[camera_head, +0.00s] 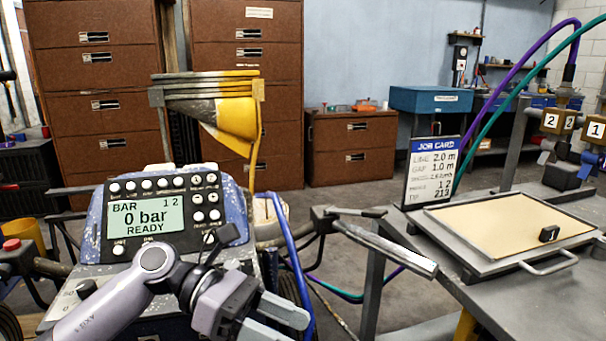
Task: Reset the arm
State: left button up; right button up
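My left arm comes in from the lower left, in front of the striper's control panel (150,216). Its gripper (284,326) is at the bottom edge, with two grey fingers apart and nothing seen between them; the lower finger is partly cut off. The panel's screen reads "BAR 1 2, 0 bar, READY", with several knobs around it. To the right of the gripper, a grey lever-like bar (385,249) points towards the bench. My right gripper is not in view.
On the right, a grey bench (480,312) holds a framed tan tray (500,228) with a small black block marked 1 (548,233). A job card (432,172) stands behind it. Numbered valves (571,123) with purple and green hoses are at the far right. Brown cabinets (95,95) line the back.

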pick_arm(q)
jog(key=w+a+f+m+t+y, duration=0.15)
jog(key=a+f+m+t, duration=0.3)
jog(key=m+t, duration=0.95)
jog(key=w+a+f+m+t+y, duration=0.1)
jog(key=a+f+m+t+y, duration=0.45)
jog(key=m, duration=1.45)
jog(key=s+a+f+n+g+y, duration=0.2)
jog(key=s+a+f+n, duration=0.1)
jog(key=s+f+n, duration=0.55)
jog(key=s+a+f+n+g+y, duration=0.3)
jog(key=s+f+n, duration=0.25)
jog(key=f, duration=0.55)
notch_tip(320, 180, up, 16)
jog(key=s+a+p, duration=0.1)
jog(key=p, duration=1.7)
jog(key=shift+s+a+f, duration=0.25)
jog(key=shift+s+a, duration=0.05)
jog(key=shift+a, duration=0.05)
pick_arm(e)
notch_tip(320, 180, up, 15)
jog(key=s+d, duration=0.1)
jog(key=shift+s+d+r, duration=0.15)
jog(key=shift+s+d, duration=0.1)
